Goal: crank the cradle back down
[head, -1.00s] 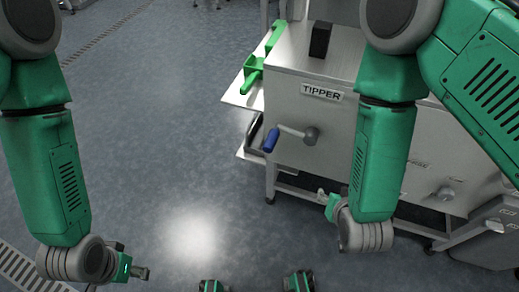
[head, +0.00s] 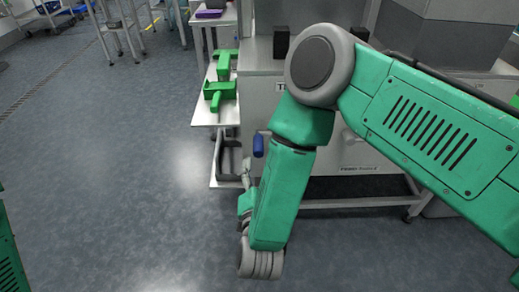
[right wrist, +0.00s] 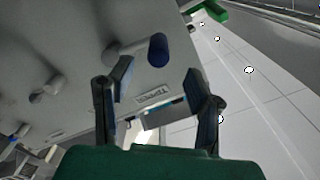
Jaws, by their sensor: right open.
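In the right wrist view the blue handle (right wrist: 158,50) and grey crank arm (right wrist: 128,52) show in full. My right gripper (right wrist: 158,85) is open and empty, its two fingers apart, with the handle beyond their tips and not between them. I cannot make out the cradle for certain. My left gripper is out of view.
Green scoop-like parts (head: 219,90) lie at a pale side shelf (head: 204,118) left of the cabinet. The floor (head: 110,170) to the left is clear. Trolley frames stand at the back.

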